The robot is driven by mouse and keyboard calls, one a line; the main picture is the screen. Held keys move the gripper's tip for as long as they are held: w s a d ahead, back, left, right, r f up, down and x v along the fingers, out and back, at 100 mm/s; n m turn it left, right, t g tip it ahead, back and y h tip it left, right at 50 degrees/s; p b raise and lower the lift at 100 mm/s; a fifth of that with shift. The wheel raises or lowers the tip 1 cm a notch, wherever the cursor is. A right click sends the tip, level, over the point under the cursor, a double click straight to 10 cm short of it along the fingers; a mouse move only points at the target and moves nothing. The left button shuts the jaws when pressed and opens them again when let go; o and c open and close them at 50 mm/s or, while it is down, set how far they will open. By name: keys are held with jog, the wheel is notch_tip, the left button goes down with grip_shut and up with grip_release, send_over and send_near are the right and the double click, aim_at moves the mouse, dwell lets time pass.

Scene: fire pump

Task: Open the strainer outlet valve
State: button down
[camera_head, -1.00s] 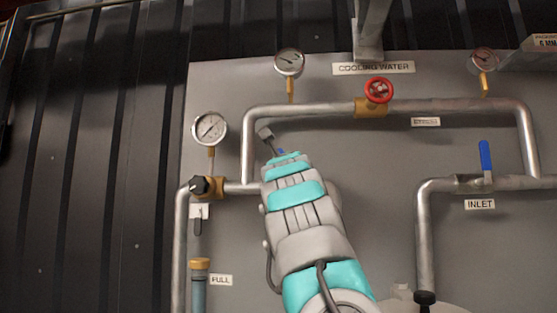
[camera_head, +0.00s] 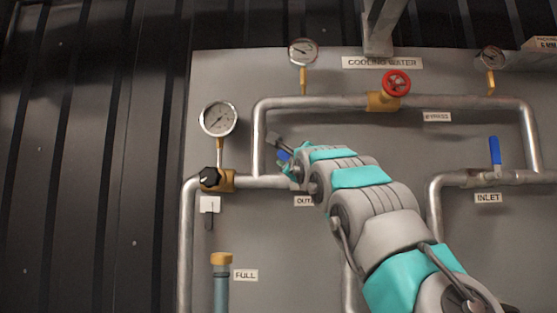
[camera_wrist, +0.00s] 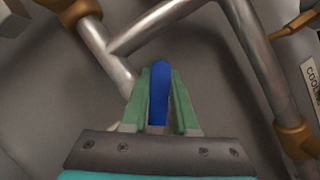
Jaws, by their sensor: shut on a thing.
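The outlet valve's blue lever handle (camera_wrist: 159,95) stands between the green fingers of my gripper (camera_wrist: 160,73) in the wrist view, and the gripper is shut on it. In the head view only a small piece of the blue handle (camera_head: 284,154) shows beside my gripper (camera_head: 281,147). It is just above the horizontal outlet pipe (camera_head: 262,182). The valve body and the handle's pivot are hidden behind my arm. The partly covered outlet label (camera_head: 304,201) is just below. The handle's exact angle to the pipe is hard to tell.
The inlet valve's blue handle (camera_head: 495,152) stands upright at the right. A red bypass handwheel (camera_head: 396,83) is on the upper pipe. A pressure gauge (camera_head: 218,119) and a black knob (camera_head: 209,178) are left of my gripper. Pipes run close around it.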

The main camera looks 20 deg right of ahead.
jog(key=shift+w+a+f+n+g+y, duration=0.15)
jog(key=shift+a+f+n+y, duration=0.1)
jog(key=shift+n, duration=0.35)
jog(key=shift+s+a+f+n+g+y, duration=0.1)
jog(key=shift+a+f+n+g+y, duration=0.1)
jog(key=shift+n, duration=0.4)
jog(key=shift+w+a+f+n+g+y+p, duration=0.1)
jog(key=shift+f+n+g+p, duration=0.25)
jog(key=shift+f+n, duration=0.45)
jog(key=shift+w+a+f+n+g+y+p, duration=0.15)
jog(key=shift+f+n+g+p, duration=0.25)
jog(key=shift+n, duration=0.8)
jog(key=shift+s+a+f+n+g+y+p, duration=0.1)
jog(key=shift+f+n+g+p, duration=0.25)
jog(key=shift+f+n, duration=0.5)
jog(key=shift+w+r, duration=0.1)
jog(key=c, duration=0.7)
grip_release()
